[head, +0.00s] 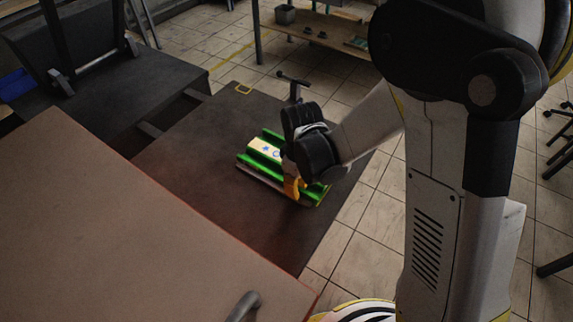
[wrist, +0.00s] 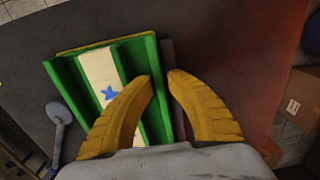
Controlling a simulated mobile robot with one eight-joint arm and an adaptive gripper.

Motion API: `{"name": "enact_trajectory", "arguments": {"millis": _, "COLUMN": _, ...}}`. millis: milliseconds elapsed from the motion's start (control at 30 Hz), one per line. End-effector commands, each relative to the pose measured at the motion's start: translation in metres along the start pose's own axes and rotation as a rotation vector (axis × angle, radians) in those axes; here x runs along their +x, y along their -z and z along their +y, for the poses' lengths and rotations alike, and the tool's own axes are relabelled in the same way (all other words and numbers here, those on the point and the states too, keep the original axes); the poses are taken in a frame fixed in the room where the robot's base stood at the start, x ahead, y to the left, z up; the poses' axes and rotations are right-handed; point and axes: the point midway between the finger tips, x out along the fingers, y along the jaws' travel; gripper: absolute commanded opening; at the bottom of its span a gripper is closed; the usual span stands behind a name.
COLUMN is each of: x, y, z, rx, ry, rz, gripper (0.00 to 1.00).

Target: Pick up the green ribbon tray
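The green ribbon tray (head: 253,153) lies on a dark tabletop (head: 200,155), with a cream ribbon and a blue star along its middle. My gripper (head: 294,190) is over its near right end, and my wrist hides part of that end. In the wrist view the tray (wrist: 75,90) fills the middle left. The yellow fingers of my gripper (wrist: 160,78) are apart: the left one overlaps the tray's inner channel, the right one is just beyond its right wall. A gap shows between the right finger and that wall. Contact cannot be told.
A brown tabletop (head: 110,235) is at the near left, and a dark bench (head: 110,95) stands behind it. A low wooden shelf (head: 325,35) is at the back. Open tiled floor (head: 360,215) is to the right. A cardboard box (wrist: 298,100) shows at the right in the wrist view.

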Motion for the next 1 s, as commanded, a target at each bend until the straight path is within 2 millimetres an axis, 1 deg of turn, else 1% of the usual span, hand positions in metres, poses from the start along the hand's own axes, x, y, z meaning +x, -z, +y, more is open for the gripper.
{"name": "enact_trajectory", "arguments": {"millis": 33, "x": -0.001, "y": 0.0, "z": 0.0, "rx": 0.0, "ry": 0.0, "rz": 0.0, "gripper": 0.16}}
{"name": "enact_trajectory", "arguments": {"millis": 67, "x": -0.001, "y": 0.0, "z": 0.0, "rx": 0.0, "ry": 0.0, "rz": 0.0, "gripper": 0.13}}
{"name": "enact_trajectory", "arguments": {"millis": 100, "x": -0.001, "y": 0.0, "z": 0.0, "rx": 0.0, "ry": 0.0, "rz": 0.0, "gripper": 0.0}}
{"name": "enact_trajectory", "arguments": {"millis": 533, "x": -0.001, "y": 0.0, "z": 0.0, "rx": 0.0, "ry": 0.0, "rz": 0.0, "gripper": 0.0}}
{"name": "enact_trajectory", "arguments": {"millis": 667, "x": -0.004, "y": 0.001, "z": 0.0, "rx": 0.001, "ry": 0.0, "rz": 0.0, "gripper": 0.0}}
{"name": "enact_trajectory", "arguments": {"millis": 767, "x": -0.01, "y": 0.002, "z": 0.0, "rx": 0.001, "ry": 0.0, "rz": 0.0, "gripper": 0.0}}
{"name": "enact_trajectory", "arguments": {"millis": 1000, "x": -0.039, "y": 0.008, "z": 0.002, "rx": 0.005, "ry": 0.0, "rz": 0.0, "gripper": 0.0}}
